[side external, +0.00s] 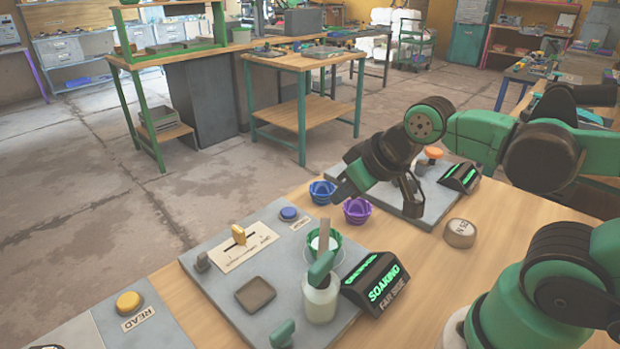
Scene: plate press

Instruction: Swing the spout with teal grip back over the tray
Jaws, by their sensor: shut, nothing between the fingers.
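The spout with the teal grip (321,268) sits on top of a pale cylindrical post (320,299) on the near grey plate. Its grey arm (324,236) reaches toward the green cup (333,244), off to the right of the tray. The small square brown tray (255,294) lies on the plate left of the post and looks empty. My gripper (411,207) is shut and empty, apart from the spout, above the far grey plate. Its fingertips are small and partly hard to make out.
A black display reading SOAKING (378,284) stands right of the post. A second teal handle (283,334) is at the plate's front edge. Blue (322,193) and purple (357,211) cups stand behind. A slider panel (236,247) is at left. A round weight (460,233) sits on open table.

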